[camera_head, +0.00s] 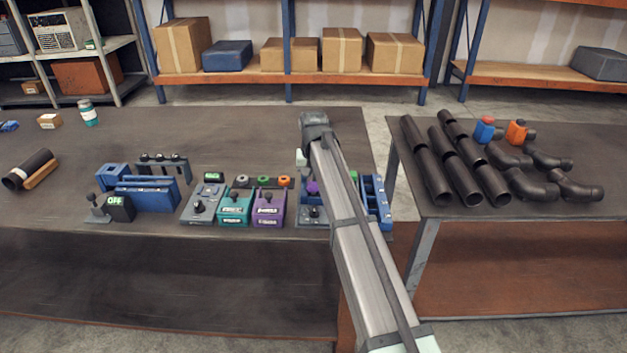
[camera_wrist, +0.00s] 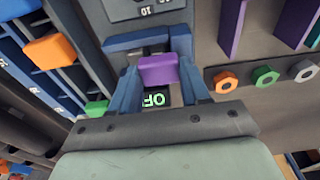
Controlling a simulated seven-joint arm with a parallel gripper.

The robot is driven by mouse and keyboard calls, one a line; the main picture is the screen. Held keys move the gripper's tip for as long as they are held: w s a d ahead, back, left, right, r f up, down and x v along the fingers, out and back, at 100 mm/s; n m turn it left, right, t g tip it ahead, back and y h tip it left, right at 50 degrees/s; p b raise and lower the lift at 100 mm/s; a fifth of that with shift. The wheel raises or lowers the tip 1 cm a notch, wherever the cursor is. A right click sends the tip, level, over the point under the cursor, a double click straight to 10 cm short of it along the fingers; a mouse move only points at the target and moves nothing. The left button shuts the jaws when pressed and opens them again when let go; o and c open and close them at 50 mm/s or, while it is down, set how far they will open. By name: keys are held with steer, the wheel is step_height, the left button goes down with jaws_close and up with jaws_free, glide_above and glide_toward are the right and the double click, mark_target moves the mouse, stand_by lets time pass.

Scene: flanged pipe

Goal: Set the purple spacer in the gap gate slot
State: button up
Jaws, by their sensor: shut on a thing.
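The purple spacer (camera_wrist: 158,71) is a small block held between the fingertips of my gripper (camera_wrist: 160,82) in the wrist view. It also shows as a purple patch beside my arm in the head view (camera_head: 312,187). My gripper is shut on it, and my arm hides the gripper in the head view. A blue bracket (camera_wrist: 124,43), which looks like the gate, lies around the far side of the spacer. A lit green-lettered display (camera_wrist: 156,99) shows just below the spacer, partly covered. I cannot tell whether the spacer touches the slot.
A blue slotted rack (camera_head: 379,203) stands to the right of my arm. An orange block (camera_wrist: 50,50) and a green block (camera_wrist: 97,108) sit at it in the wrist view. Teal (camera_head: 235,207) and purple (camera_head: 269,208) fixtures stand left of my arm. Orange, green and grey nuts lie nearby.

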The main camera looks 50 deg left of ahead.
mark_target(314, 184)
stand_by(0.3)
steer(key=o, duration=1.6)
steer(key=shift+r, duration=0.1)
steer(key=shift+r, duration=3.4)
